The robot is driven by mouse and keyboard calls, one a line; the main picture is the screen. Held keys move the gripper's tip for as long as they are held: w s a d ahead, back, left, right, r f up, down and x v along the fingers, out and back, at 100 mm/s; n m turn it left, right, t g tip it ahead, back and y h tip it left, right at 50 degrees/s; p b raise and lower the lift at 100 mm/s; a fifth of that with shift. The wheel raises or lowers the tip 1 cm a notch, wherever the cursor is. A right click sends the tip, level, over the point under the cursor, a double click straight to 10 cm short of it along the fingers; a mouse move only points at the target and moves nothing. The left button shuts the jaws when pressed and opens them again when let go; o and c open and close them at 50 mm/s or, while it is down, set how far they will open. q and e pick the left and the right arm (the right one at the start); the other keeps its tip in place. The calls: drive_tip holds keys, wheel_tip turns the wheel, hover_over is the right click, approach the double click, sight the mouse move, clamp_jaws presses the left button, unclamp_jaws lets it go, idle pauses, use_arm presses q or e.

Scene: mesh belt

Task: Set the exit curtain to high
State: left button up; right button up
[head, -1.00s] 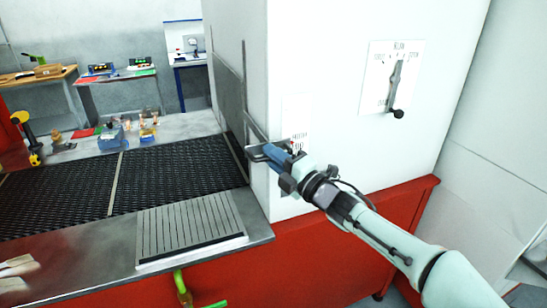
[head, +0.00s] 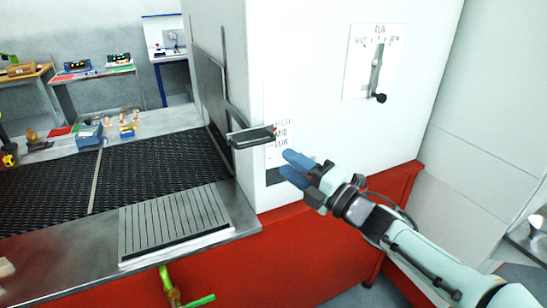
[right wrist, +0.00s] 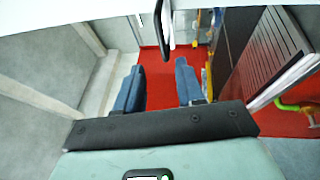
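The exit curtain (head: 212,82) is a grey panel at the belt opening in the white housing. Its dark handle (head: 252,137) juts out at the housing corner, beside a scale (head: 281,135) lettered high, mid and low. The handle's red-tipped end is by the upper to middle lettering; I cannot tell the exact mark. My right gripper (head: 286,164) is open and empty, just below and right of the handle, apart from it. In the right wrist view the open fingers (right wrist: 158,68) face the handle (right wrist: 166,32). My left gripper is not in view.
A dial plate (head: 374,62) with a black-knobbed lever is on the housing's side. The black mesh belt (head: 150,175) and a slotted metal plate (head: 172,222) lie left. A red base (head: 330,245) runs below.

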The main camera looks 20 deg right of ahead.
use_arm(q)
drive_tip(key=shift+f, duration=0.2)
use_arm(e)
drive_tip(key=shift+v, duration=1.25)
